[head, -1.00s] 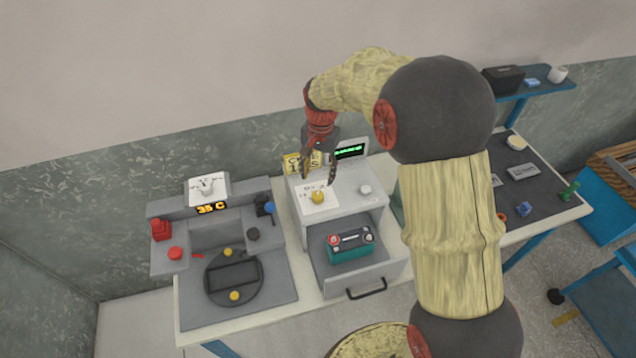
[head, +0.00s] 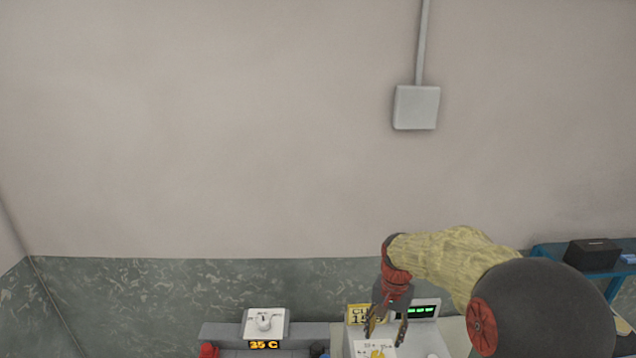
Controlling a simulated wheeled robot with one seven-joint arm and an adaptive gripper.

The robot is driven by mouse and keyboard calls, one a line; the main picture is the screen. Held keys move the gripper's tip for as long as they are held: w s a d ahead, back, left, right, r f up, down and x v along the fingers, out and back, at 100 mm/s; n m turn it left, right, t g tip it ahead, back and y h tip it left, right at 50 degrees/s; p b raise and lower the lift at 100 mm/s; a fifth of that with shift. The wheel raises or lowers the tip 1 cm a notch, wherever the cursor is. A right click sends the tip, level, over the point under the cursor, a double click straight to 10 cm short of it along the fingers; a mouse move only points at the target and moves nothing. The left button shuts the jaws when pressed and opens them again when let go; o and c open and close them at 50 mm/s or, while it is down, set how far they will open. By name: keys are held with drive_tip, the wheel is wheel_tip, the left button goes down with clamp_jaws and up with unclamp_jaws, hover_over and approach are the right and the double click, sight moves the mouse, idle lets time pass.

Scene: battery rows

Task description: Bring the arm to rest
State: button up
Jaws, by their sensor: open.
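My gripper (head: 384,333) shows at the bottom of the head view, right of the middle. It points down with its two fingers apart and nothing between them. Below its fingertips is a grey station (head: 426,341) with a green lit display (head: 421,311), a white paper sheet (head: 361,349) and a yellow knob (head: 377,353). I cannot tell how high the fingertips are above the station. My arm reaches in from the lower right.
A grey unit with a white dial (head: 265,322) and an orange "25 C" display (head: 263,345) stands left of my gripper. A yellow card (head: 357,313) is behind the gripper. A blue shelf (head: 556,254) with a black box (head: 593,254) is at the right.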

drive_tip(key=s+r+n+t+b, duration=0.2)
drive_tip(key=s+b, duration=0.3)
drive_tip(key=s, duration=0.9)
drive_tip(key=s+r+n+t+b, duration=0.3)
drive_tip(key=s+r+n+b, duration=0.1)
drive_tip(key=s, duration=1)
drive_tip(key=shift+s+a+r+t+b, duration=0.15)
drive_tip(key=shift+s+r+t+b, duration=0.2)
drive_tip(key=shift+b, duration=0.55)
drive_tip(key=shift+c, duration=0.5)
